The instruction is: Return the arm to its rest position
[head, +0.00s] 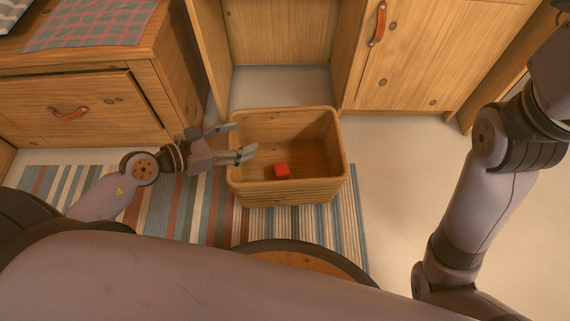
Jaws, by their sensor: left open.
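My left gripper (241,141) is open and empty. Its fingers point right, at the left rim of a wooden bin (287,195); one fingertip appears to overlap the rim. A small red cube (282,170) lies on the floor of the bin, to the right of and below the fingertips in the picture, apart from them. My left arm reaches in from the left, over the rug. My right arm stands at the right side of the view, and its gripper is out of the picture.
A striped rug (207,207) lies under the bin. A cabinet door (430,60) with a leather pull (379,24) is at the back right. Bare floor (400,170) is clear right of the bin.

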